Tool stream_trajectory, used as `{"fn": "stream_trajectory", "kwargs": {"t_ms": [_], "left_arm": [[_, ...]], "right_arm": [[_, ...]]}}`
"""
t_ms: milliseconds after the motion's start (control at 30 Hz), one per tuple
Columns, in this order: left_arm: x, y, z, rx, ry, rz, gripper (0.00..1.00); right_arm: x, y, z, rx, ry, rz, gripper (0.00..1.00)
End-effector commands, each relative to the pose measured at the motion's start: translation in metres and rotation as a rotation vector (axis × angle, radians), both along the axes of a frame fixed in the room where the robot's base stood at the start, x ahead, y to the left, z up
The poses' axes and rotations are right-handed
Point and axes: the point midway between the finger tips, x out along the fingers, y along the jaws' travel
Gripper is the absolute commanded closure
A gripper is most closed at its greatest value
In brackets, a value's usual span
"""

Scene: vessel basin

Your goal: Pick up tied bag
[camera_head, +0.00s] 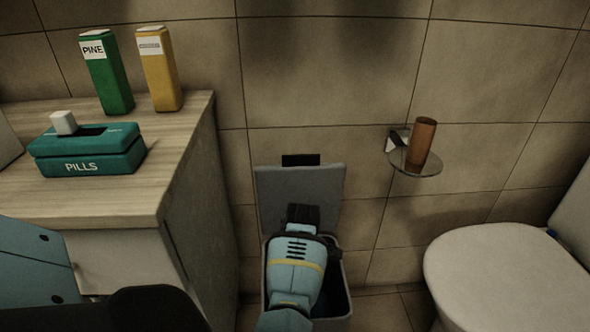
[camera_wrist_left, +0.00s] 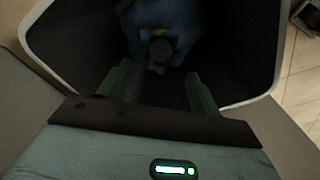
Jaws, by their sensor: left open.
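A blue tied bag (camera_wrist_left: 152,20) lies inside the dark bin (camera_wrist_left: 262,45). Its gathered knot (camera_wrist_left: 160,48), with a bit of yellow by it, faces my left wrist camera. My left gripper (camera_wrist_left: 158,84) is open, its two green fingers apart at the bin's mouth. In the wrist picture the knot lies between and just beyond the fingertips; I cannot tell the gap in depth. In the head view my left wrist covers most of the bin (camera_head: 346,300) and hides the fingers. The bin's grey lid (camera_head: 272,190) stands open against the wall. My right gripper is not in view.
A wooden-topped cabinet (camera_head: 95,198) stands left of the bin, holding a teal pill box (camera_head: 90,150), a green bottle (camera_head: 106,72) and a yellow bottle (camera_head: 160,70). A toilet (camera_head: 505,275) is at the right. A wall shelf (camera_head: 410,164) bears a brown cup (camera_head: 421,143).

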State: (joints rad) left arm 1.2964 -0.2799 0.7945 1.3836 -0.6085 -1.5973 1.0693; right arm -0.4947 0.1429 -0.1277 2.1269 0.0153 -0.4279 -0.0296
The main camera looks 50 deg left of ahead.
Motion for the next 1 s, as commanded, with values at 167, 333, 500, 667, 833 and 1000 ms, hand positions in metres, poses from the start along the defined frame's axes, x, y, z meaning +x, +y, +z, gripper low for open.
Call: {"fn": "stream_trajectory", "kwargs": {"t_ms": [167, 333, 500, 667, 833, 1000], "left_arm": [[0.012, -0.015, -0.003, -0.041, 0.011, 0.06, 0.36], [0.012, -0.015, -0.002, -0.044, 0.011, 0.065, 0.36], [0.012, -0.015, -0.017, -0.042, 0.013, 0.063, 0.36], [0.011, -0.015, -0.029, -0.042, 0.012, 0.063, 0.36], [0.012, -0.015, -0.031, -0.042, 0.011, 0.063, 0.36], [0.01, -0.015, -0.049, -0.042, 0.013, 0.063, 0.36]], "right_arm": [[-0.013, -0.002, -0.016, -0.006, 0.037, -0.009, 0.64], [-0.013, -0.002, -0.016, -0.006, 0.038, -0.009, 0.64], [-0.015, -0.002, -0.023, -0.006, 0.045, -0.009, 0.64], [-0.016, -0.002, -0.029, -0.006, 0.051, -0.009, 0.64], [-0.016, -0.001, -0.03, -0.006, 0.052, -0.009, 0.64], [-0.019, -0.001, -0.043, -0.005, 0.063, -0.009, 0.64]]}}
